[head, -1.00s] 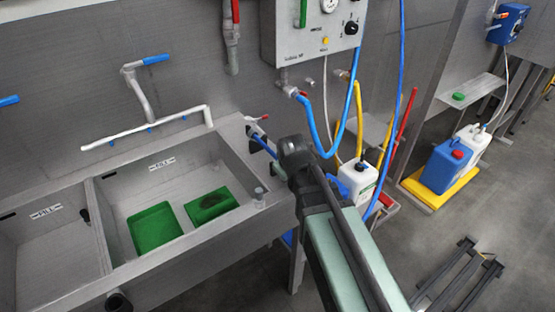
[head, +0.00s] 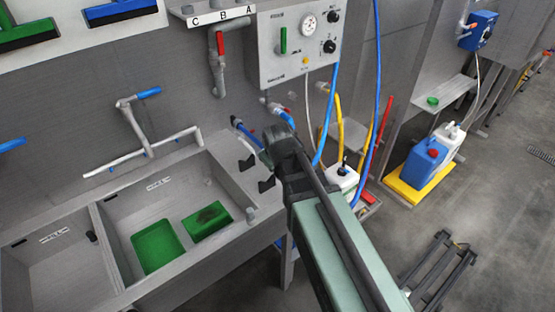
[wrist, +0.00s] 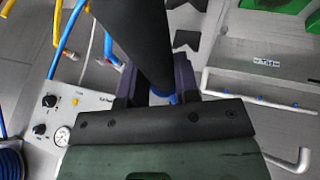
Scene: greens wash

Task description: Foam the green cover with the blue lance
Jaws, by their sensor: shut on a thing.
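My gripper (head: 268,155) is beside the right end of the sink, shut on the blue lance (head: 243,132), whose blue part shows just past the jaws. In the wrist view a thick dark tube (wrist: 138,40) runs up from between the fingers, with a bit of blue at its base. I cannot tell which is the green cover. Parts of green pieces show at the wrist view's top right (wrist: 265,4).
Two dark hooks (head: 266,185) are at the sink's right edge. A control box (head: 297,50) with blue and yellow hoses hangs behind my arm. A white faucet pipe (head: 145,155) runs behind the basin. Blue and white canisters (head: 425,165) stand on a yellow tray at right.

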